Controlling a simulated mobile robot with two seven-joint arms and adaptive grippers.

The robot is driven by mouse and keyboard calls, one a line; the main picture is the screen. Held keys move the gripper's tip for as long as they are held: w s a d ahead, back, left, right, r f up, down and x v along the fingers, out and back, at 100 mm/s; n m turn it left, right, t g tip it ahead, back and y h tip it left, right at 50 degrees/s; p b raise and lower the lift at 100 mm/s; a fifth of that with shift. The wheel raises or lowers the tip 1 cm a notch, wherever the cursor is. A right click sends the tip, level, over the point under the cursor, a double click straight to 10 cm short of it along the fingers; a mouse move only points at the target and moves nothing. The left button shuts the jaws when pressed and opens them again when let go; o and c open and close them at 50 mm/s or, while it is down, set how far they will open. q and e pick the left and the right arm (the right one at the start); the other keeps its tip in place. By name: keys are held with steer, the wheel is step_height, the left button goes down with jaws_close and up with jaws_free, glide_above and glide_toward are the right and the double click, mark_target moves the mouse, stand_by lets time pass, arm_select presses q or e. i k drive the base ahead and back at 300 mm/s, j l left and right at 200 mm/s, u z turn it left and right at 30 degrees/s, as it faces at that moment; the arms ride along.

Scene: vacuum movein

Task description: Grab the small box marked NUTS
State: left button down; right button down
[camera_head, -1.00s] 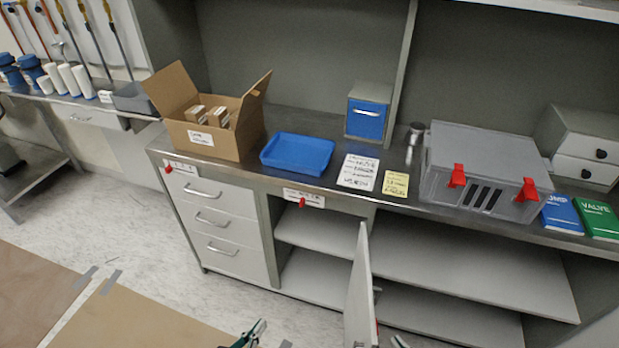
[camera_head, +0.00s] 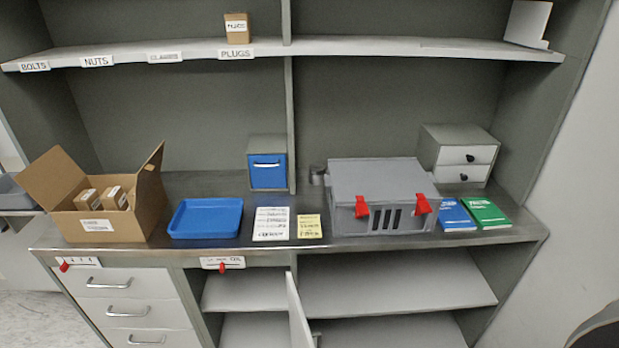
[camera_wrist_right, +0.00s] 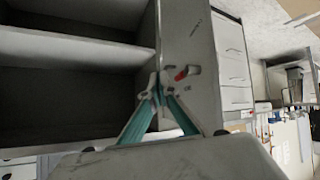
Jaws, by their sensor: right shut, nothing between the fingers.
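A small brown box (camera_head: 237,28) with a white label that seems to read NUTS stands on the upper shelf (camera_head: 385,46), above the PLUGS tag (camera_head: 236,54). The NUTS tag (camera_head: 97,61) is farther left on the same shelf edge, with bare shelf above it. My right gripper (camera_wrist_right: 157,90) shows in the right wrist view, its fingers closed together with nothing between them, in front of a grey cabinet panel. It is far from the small box, which that view does not show. My left gripper is in neither current view.
The bench holds an open carton (camera_head: 110,222) with small boxes, a blue tray (camera_head: 206,218), a blue-fronted drawer unit (camera_head: 268,170), paper notes, a grey case (camera_head: 380,190) with red latches and two books. Below, a cabinet door (camera_head: 298,312) stands open.

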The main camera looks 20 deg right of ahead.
mark_target(88, 200)
steer(key=j+z, duration=0.2)
steer(key=j, duration=0.25)
steer(key=j+z, duration=0.25)
steer(key=j, duration=0.2)
steer(key=j+z, duration=0.2)
steer(key=j, duration=0.2)
steer(key=k+j+z, duration=0.25)
steer(key=j, duration=0.2)
steer(key=j+z, duration=0.2)
steer(key=j, duration=0.2)
steer(key=k+j+z, duration=0.2)
steer(key=j, duration=0.2)
steer(key=j+z, duration=0.25)
steer(key=j, duration=0.15)
steer(key=i, duration=0.15)
steer(key=i+u, duration=0.2)
steer(key=u, duration=0.8)
